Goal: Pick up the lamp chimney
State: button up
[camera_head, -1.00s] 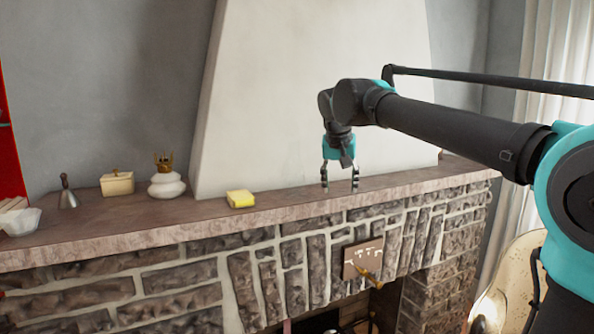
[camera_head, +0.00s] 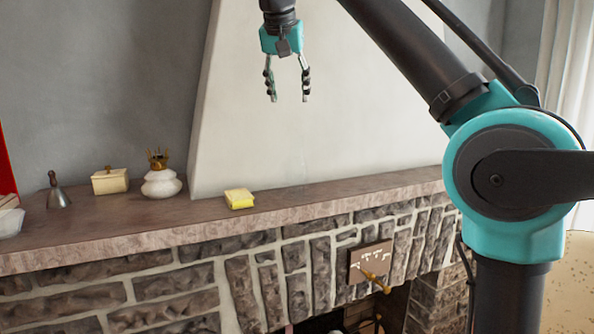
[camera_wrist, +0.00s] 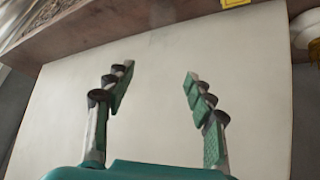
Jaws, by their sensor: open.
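My gripper (camera_head: 289,98) is open and empty, pointing down in front of the pale chimney breast, well above the mantel. In the wrist view its two fingers (camera_wrist: 158,72) are spread with nothing between them. A very faint, nearly clear upright trace (camera_head: 303,168) shows below it near the mantel; it may be the glass lamp chimney, but I cannot tell for sure. A white lamp base (camera_head: 161,183) with a brass crown-like burner stands on the mantel to the left, with no chimney visible on it. It also shows at the right edge of the wrist view (camera_wrist: 302,30).
On the stone mantel (camera_head: 330,192) are a yellow sponge-like block (camera_head: 239,198), a cream lidded box (camera_head: 110,181), a grey metal bell-like cone (camera_head: 58,196) and a white bowl (camera_head: 10,222). The mantel's right part looks mostly clear. The pale chimney breast (camera_head: 340,110) rises behind.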

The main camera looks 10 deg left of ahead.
aim_at(296, 136)
jog(key=x, duration=0.9)
jog(key=shift+w+f, duration=0.1)
jog(key=shift+f, duration=0.1)
jog(key=shift+d+x, duration=0.15)
jog(key=shift+x, duration=1.2)
jog(key=shift+d+x, duration=0.15)
jog(key=shift+x, duration=1.2)
grip_shut()
